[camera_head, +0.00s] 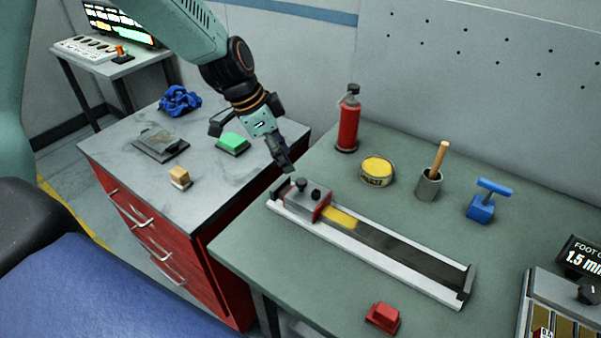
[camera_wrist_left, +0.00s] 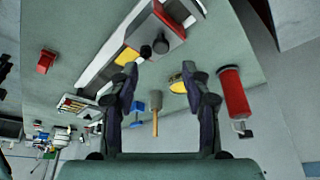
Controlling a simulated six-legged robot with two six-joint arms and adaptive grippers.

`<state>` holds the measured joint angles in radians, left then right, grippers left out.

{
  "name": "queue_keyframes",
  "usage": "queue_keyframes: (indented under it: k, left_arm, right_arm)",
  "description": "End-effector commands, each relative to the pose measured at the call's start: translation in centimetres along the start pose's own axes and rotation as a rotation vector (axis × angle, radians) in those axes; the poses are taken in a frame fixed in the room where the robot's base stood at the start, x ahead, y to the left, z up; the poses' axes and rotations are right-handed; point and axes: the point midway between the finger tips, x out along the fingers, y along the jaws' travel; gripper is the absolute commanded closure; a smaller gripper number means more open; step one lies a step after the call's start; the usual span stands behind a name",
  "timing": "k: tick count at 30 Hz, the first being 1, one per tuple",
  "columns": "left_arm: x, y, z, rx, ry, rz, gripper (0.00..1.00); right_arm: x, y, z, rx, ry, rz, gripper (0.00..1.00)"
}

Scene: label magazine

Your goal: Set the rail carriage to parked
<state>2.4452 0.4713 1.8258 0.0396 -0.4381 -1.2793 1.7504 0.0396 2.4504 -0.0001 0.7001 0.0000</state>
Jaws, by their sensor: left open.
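The rail (camera_head: 410,252) lies on the green table, running from upper left to lower right in the head view. The rail carriage (camera_head: 304,200), a red and grey block with two black knobs, sits near the rail's left end. A yellow patch (camera_head: 340,218) shows on the rail just right of it. My left gripper (camera_head: 285,167) is above and just behind the carriage, apart from it. In the left wrist view the gripper (camera_wrist_left: 160,95) is open and empty, with the carriage (camera_wrist_left: 160,30) beyond the fingertips. My right gripper is not in view.
Behind the rail stand a red spray bottle (camera_head: 349,125), a yellow tin (camera_head: 377,171), a grey cup with a wooden handle (camera_head: 429,186) and a blue tool (camera_head: 482,208). A red block (camera_head: 383,317) lies in front. A red drawer cabinet (camera_head: 165,235) stands left.

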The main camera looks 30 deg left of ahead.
Motion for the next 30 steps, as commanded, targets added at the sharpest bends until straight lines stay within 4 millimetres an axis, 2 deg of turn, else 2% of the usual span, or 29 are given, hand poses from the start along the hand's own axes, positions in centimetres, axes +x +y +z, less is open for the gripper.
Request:
queue_keyframes:
  k: [5,12,18,23,30]
  left_arm:
    - [1.1,0.1,0.1,0.019,-0.002,0.001,0.52]
    - [4.7,0.1,0.1,0.018,-0.003,0.001,0.52]
    - [7.1,0.0,-0.1,0.019,-0.002,0.001,0.52]
    - [7.9,-0.2,-0.3,0.02,0.0,0.0,0.52]
    - [7.9,-0.2,-0.3,0.018,0.001,0.0,0.52]
  right_arm:
    - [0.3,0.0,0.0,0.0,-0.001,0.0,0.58]
    - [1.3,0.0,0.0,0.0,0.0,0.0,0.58]
    - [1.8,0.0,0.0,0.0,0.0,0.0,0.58]
    - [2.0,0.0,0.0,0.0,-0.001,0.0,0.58]
    - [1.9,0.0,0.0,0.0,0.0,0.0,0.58]
